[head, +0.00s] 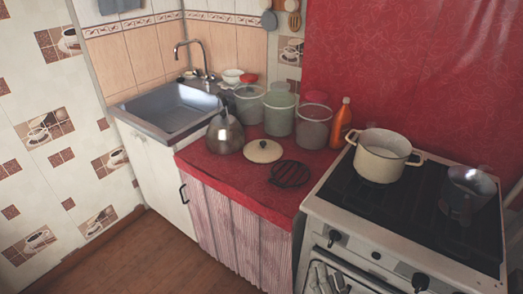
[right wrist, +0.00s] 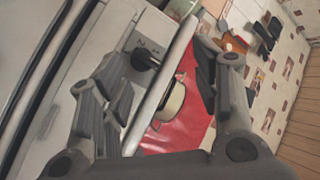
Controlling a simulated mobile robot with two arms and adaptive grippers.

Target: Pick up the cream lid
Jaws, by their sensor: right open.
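The cream lid (head: 263,151) lies flat on the red-covered counter (head: 233,176), with a small dark knob on top. It lies between the metal kettle (head: 225,133) and a dark round trivet (head: 290,174). My right gripper (head: 325,276) appears at the bottom of the head view, in front of the stove and apart from the lid. In the right wrist view its fingers (right wrist: 165,72) are spread with nothing between them. My left gripper is not in view.
The stove (head: 400,222) stands right of the counter, with a cream pot (head: 381,157) and a glass vessel (head: 467,192) on it. Several clear canisters and an orange bottle (head: 341,122) stand behind the lid. The sink (head: 172,109) is at left.

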